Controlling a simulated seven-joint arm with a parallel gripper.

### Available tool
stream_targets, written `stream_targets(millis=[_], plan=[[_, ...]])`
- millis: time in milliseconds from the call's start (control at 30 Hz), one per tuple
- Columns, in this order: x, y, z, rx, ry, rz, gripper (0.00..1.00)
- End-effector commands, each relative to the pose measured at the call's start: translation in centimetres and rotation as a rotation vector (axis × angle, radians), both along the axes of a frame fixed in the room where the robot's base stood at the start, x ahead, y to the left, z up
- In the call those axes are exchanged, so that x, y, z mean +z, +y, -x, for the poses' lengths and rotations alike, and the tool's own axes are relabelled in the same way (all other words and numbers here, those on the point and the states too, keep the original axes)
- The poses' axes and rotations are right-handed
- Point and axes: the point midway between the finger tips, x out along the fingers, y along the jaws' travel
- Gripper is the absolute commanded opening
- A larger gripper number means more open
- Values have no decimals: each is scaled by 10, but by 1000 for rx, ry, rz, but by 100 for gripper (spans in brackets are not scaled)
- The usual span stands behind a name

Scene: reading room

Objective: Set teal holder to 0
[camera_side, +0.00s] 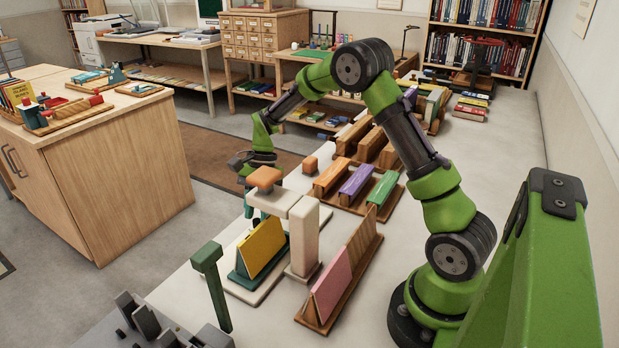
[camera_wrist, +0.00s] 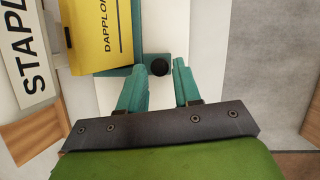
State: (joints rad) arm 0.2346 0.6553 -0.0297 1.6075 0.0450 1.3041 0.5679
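The teal holder (camera_side: 241,270) stands on a pale base and carries a yellow book (camera_side: 262,246). In the wrist view, part of the teal holder (camera_wrist: 153,58) shows beside the yellow book (camera_wrist: 100,35), with a round black knob (camera_wrist: 160,68) on a teal piece. My gripper (camera_wrist: 159,72) is open, its teal fingers on either side of the knob in the picture. I cannot tell whether they touch it. In the side view, my gripper is partly hidden behind a cream arch with an orange block (camera_side: 264,177) on top. No scale or number is readable.
The cream post (camera_side: 303,240) of the arch stands close right of the teal holder. A dark green post (camera_side: 209,275) stands in front. A wooden holder with a pink book (camera_side: 332,284) and a rack of coloured blocks (camera_side: 356,182) are nearby. A white label (camera_wrist: 27,65) lies left.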

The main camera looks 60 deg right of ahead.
Motion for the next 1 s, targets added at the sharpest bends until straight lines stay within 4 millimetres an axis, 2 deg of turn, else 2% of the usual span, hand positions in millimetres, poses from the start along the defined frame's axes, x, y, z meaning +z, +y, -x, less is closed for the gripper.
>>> stream_targets(millis=[200, 467, 700, 1000], plan=[[-14, 6, 2, 0, 1, 0, 33], [-15, 6, 2, 0, 0, 0, 33], [-15, 6, 2, 0, 1, 0, 0], [-14, 3, 2, -1, 2, 0, 0]])
